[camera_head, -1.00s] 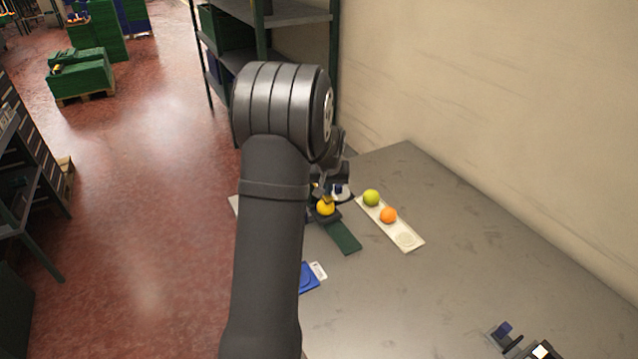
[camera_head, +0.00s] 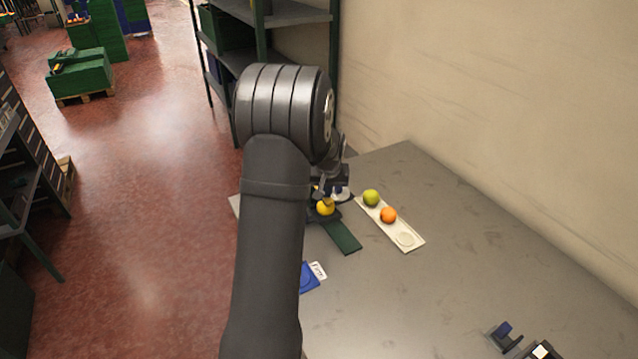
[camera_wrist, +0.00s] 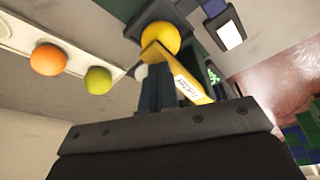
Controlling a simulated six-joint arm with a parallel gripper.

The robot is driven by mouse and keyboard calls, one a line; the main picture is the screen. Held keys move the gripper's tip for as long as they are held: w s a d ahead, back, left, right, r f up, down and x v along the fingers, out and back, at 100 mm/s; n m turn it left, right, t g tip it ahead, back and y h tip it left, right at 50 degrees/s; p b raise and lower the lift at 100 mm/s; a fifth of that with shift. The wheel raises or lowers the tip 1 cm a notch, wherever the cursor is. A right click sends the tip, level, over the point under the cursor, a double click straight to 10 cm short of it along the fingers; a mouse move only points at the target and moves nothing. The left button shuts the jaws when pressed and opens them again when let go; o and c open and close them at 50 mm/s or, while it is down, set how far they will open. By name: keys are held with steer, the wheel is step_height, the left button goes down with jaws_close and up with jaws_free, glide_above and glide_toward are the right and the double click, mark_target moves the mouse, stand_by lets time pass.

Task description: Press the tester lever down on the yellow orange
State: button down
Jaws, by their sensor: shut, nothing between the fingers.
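The yellow orange (camera_head: 325,208) sits in the dark tester on the table, and it shows in the wrist view (camera_wrist: 161,37). The yellow tester lever (camera_wrist: 176,72), with a white label, reaches across the near side of the orange in the wrist view. Whether it touches the orange is hard to tell. My gripper (camera_wrist: 152,72) is shut and empty, its dark fingers right beside the lever. Contact between fingers and lever is unclear. In the head view my gripper (camera_head: 332,186) is just above the tester, partly hidden by my arm. Part of the tester's green display (camera_wrist: 213,74) shows in the wrist view.
A white tray (camera_head: 405,241) right of the tester holds a green fruit (camera_head: 371,198) and an orange one (camera_head: 388,215); its near recess is empty. A dark green strip (camera_head: 343,237) and a blue pad (camera_head: 309,281) lie nearer. The table's right side is mostly clear.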

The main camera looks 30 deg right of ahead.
stand_by(0.3)
step_height(320, 180, up, 8)
stand_by(0.8)
steer(key=shift+f, duration=0.1)
